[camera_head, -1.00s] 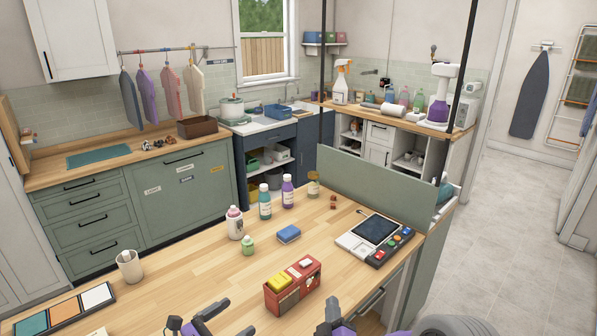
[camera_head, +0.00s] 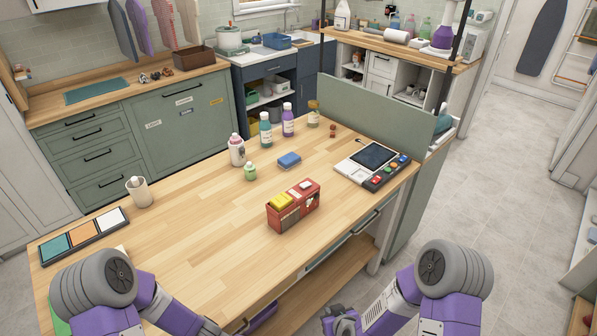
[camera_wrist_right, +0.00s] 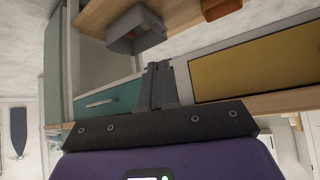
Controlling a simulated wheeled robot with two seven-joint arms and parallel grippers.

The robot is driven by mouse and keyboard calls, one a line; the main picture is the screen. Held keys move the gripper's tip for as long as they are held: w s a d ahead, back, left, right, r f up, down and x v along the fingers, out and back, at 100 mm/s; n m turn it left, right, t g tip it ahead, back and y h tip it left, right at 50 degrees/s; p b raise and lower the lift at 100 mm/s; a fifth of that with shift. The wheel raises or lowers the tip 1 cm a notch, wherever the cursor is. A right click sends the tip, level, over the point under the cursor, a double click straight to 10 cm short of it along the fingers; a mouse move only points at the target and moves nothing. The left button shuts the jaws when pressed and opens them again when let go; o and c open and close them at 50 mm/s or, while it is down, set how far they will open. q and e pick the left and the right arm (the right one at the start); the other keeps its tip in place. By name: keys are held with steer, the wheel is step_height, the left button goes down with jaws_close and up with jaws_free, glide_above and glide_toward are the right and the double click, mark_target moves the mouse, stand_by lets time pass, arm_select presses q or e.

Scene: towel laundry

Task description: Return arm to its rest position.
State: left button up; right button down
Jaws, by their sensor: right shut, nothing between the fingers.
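My right arm, purple and grey, comes in at the bottom right of the head view. Its gripper (camera_head: 340,320) is low, in front of the table and off its top, partly cut by the frame edge. In the right wrist view the two dark fingers (camera_wrist_right: 160,85) are together with nothing between them. My left arm comes in at the bottom left, across the table's front left corner. Its gripper is mostly below the frame edge, and its fingers cannot be made out.
The wooden table (camera_head: 200,240) holds a red box (camera_head: 293,210), a blue sponge (camera_head: 289,160), several bottles, a white cup (camera_head: 138,191), a colour tray (camera_head: 85,237) and a control panel (camera_head: 365,160). A wooden shelf (camera_head: 325,285) lies under the tabletop.

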steer(key=s+f+m+g+y, duration=0.1)
steer(key=s+f+m+g, duration=0.25)
steer(key=s, duration=0.55)
steer(key=s+f+m+g+y, duration=0.1)
steer(key=s+f+m+g, duration=0.1)
steer(key=s+f+g, duration=0.45)
arm_select(q)
step_height(320, 180, down, 17)
steer(key=s+m+t+y+b, duration=0.2)
steer(key=m+b, duration=0.8)
steer(key=shift+d+y, duration=0.3)
steer(key=shift+d, duration=0.15)
arm_select(e)
step_height(320, 180, down, 8)
steer(key=s+t, duration=0.1)
steer(key=t, duration=0.1)
steer(key=shift+s+r, duration=0.15)
steer(key=shift+r, duration=0.05)
arm_select(q)
steer(key=shift+r, duration=0.1)
